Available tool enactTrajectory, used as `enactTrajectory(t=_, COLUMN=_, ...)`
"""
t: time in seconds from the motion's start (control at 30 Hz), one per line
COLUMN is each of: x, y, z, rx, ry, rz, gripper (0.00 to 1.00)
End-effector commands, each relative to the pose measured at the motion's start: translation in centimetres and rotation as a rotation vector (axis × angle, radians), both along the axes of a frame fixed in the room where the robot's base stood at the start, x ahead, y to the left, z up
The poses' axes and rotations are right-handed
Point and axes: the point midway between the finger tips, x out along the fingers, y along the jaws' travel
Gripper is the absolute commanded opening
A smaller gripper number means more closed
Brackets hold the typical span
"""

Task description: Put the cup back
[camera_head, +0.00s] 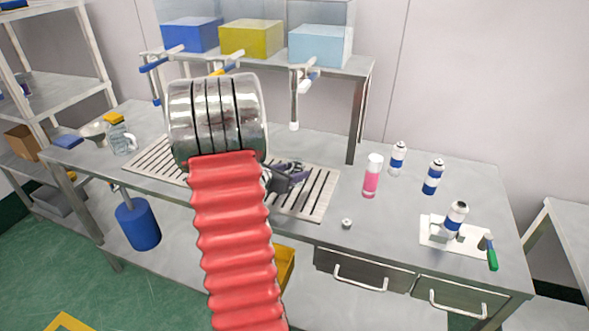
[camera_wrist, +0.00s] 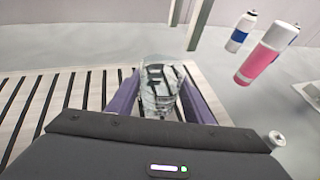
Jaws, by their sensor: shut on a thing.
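In the wrist view, a clear cup (camera_wrist: 158,88) stands between the two purple fingers of my gripper (camera_wrist: 162,95). The fingers are shut on its sides, and it is over the slatted grate (camera_wrist: 28,112). In the head view, my gripper (camera_head: 289,177) is low over the right part of the grate (camera_head: 314,198). I cannot make out the cup there, and my arm covers much of the grate. Whether the cup touches the grate is not clear.
A pink and white can (camera_head: 372,176) stands right of the grate, near blue and white cans (camera_head: 433,178). A small cap-like piece (camera_head: 347,223) lies near the front edge. A clear jug (camera_head: 122,139) stands left. Taps hang from coloured tanks (camera_head: 320,45) on the shelf behind.

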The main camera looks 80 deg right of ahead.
Motion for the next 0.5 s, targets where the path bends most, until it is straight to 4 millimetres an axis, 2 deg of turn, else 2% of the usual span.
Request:
enactTrajectory(t=0.27, x=-0.01, y=0.00, z=-0.11, rx=0.000, ry=0.000, rz=0.000, gripper=0.21)
enactTrajectory(t=0.3, x=-0.01, y=-0.02, z=-0.12, rx=-0.001, ry=0.000, rz=0.000, gripper=0.48)
enactTrajectory(t=0.5, x=-0.02, y=-0.01, z=-0.09, rx=-0.001, ry=0.000, rz=0.000, gripper=0.62)
